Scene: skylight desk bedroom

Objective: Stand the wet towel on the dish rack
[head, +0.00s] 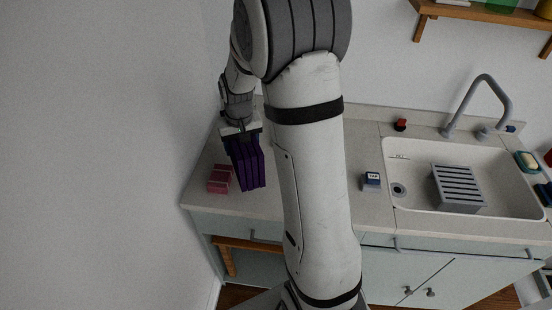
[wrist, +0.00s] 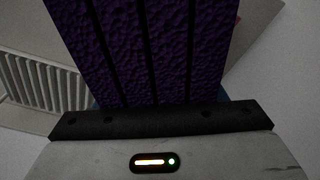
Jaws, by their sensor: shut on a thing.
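A folded purple towel (head: 247,166) with dark lines hangs below my gripper (head: 241,132) at the left end of the counter. My gripper is shut on its upper edge. I cannot tell whether its lower end touches the counter. In the wrist view the towel (wrist: 150,50) fills the upper middle, with a rough surface, held at the gripper's edge. The grey slatted dish rack (head: 458,187) sits in the white sink (head: 412,155) at the right, well apart from the towel.
A pinkish-red block (head: 219,180) lies left of the towel. A small blue and white item (head: 371,181) stands left of the sink. A grey faucet (head: 484,105) arches behind the sink. A soap dish (head: 527,161) is at right. My arm hides the middle counter.

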